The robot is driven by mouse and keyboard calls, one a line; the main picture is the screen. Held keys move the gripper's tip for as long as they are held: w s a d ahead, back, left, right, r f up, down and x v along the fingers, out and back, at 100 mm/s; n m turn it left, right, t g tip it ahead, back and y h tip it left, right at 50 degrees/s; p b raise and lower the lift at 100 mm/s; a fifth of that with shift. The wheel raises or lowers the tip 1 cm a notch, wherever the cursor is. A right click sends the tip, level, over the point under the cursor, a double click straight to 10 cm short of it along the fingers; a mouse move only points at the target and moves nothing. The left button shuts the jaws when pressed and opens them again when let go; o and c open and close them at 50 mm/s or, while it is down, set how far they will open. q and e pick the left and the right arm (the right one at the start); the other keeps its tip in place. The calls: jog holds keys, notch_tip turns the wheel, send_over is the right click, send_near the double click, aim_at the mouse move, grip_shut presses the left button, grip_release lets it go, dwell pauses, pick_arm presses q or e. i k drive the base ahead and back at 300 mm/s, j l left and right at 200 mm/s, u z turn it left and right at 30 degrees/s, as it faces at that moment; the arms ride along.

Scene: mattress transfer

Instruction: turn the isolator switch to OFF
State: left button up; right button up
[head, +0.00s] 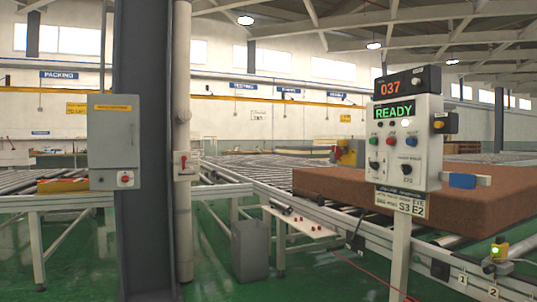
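A grey electrical cabinet (113,142) with an orange label strip is fixed to the dark steel column on the left. A red rotary knob on a white plate (125,178) sits at its lower right. A second small box with a red handle (183,162) is on the pale pipe just right of the column; the handle looks roughly upright. I cannot tell which of the two is the isolator, and their position marks are too small to read. Neither of my grippers is in view.
A control panel (407,147) reading READY and 037 stands on a white post at right. A brown mattress block (400,187) lies on the roller conveyor (350,240) behind it. A grey bin (250,250) stands on the green floor (215,275). A red cable crosses the floor.

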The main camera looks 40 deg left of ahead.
aim_at(339, 153)
jog(key=u, duration=0.95)
jog(key=i+l+u, duration=0.25)
jog(key=i, duration=0.5)
jog(key=j, duration=0.15)
